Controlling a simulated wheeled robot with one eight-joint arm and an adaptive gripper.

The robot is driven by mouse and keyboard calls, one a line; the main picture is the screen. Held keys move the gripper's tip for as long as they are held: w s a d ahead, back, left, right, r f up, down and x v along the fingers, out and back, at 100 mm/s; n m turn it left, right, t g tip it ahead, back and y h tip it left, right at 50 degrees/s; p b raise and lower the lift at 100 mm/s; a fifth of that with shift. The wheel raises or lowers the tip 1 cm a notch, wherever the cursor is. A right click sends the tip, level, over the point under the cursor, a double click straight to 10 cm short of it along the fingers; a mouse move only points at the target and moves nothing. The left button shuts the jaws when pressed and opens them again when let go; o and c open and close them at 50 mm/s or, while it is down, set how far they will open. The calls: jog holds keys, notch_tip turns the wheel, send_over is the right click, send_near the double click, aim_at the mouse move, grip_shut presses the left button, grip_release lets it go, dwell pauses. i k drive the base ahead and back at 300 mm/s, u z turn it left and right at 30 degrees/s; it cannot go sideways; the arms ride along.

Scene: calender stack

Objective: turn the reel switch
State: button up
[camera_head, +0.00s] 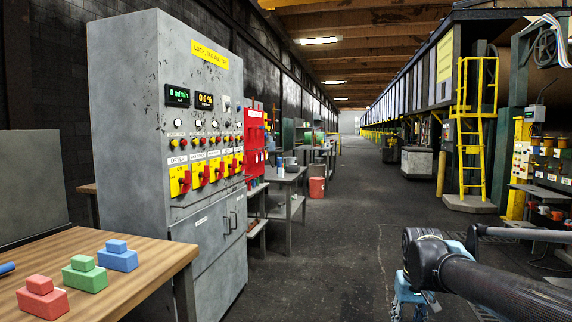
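A tall grey control cabinet (130,110) stands left of the middle. Its face carries a row of red rotary switches on yellow plates, with the nearest switch (184,180) largest in view. Small white labels (178,160) sit above the switches, too small to read surely, so I cannot tell which one is the reel switch. My black arm enters at the lower right. A light-blue part at its end, which seems to be my gripper (408,300), is low in view and partly cut off. Its fingers are not clear. It is well to the right of the cabinet, touching nothing there.
A wooden table (150,270) at lower left holds a red block (42,302), a green block (84,278) and a blue block (118,260). A yellow ladder (470,130) is at right. The middle aisle floor is clear.

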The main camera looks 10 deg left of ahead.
aim_at(234, 166)
jog(key=z, duration=0.2)
jog(key=i, duration=1.1)
jog(key=u, duration=0.4)
jog(key=i, duration=1)
jog(key=u, duration=0.85)
jog(key=i, duration=0.3)
jog(key=u, duration=0.1)
